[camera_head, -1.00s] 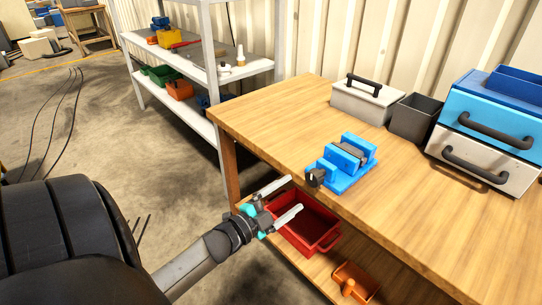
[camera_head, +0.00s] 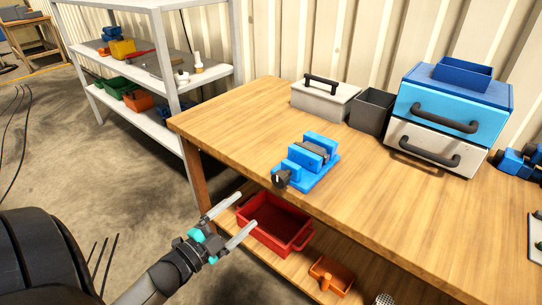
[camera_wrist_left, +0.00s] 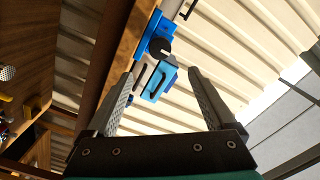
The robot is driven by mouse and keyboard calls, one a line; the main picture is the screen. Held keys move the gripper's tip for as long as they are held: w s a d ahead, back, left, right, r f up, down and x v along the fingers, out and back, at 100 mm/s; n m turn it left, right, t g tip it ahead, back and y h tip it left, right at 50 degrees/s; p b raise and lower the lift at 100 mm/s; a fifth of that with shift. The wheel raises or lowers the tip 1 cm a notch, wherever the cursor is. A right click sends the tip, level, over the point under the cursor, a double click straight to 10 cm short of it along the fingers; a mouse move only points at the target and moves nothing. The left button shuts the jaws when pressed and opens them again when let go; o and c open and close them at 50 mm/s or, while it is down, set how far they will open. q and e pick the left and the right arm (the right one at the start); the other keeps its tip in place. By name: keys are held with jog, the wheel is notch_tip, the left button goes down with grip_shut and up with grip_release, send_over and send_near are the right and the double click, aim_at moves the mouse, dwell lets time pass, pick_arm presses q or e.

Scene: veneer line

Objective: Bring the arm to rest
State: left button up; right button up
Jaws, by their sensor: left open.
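My left gripper (camera_head: 231,222) is open and empty in the head view. It is in front of the workbench's left front edge, near the red bin on the lower shelf. In the left wrist view its two fingers (camera_wrist_left: 160,95) stand apart with nothing between them touching. The blue vise (camera_head: 308,163) sits on the wooden workbench (camera_head: 400,225), beyond the fingers; it also shows in the left wrist view (camera_wrist_left: 156,75). My right gripper is not in view.
The red bin (camera_head: 270,226) and an orange container (camera_head: 331,275) stand on the bench's lower shelf. A grey lidded box (camera_head: 322,102), a dark bin (camera_head: 371,111) and a blue drawer unit (camera_head: 450,100) stand on top. A metal rack (camera_head: 160,75) is behind at left. Floor at left is open.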

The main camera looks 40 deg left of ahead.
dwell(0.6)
pick_arm(q)
jog(key=s+d+f+n+g+y, duration=0.15)
jog(key=s+f+n+g, duration=0.3)
jog(key=f, duration=0.85)
jog(key=s+d+f+n+g+y, duration=0.1)
jog(key=s+d+f+n+g, duration=0.4)
jog(key=f, duration=0.9)
jog(key=s+d+f+g, duration=0.2)
jog(key=s+f, duration=0.2)
jog(key=s, duration=0.3)
jog(key=s+d+f+g+h, duration=0.1)
jog(key=s+d+f+g, duration=0.2)
jog(key=s, duration=0.5)
jog(key=s+d+f+g, duration=0.2)
jog(key=s+d+f, duration=0.1)
jog(key=s+f, duration=0.3)
jog(key=shift+s, duration=0.65)
jog(key=shift+g, duration=0.25)
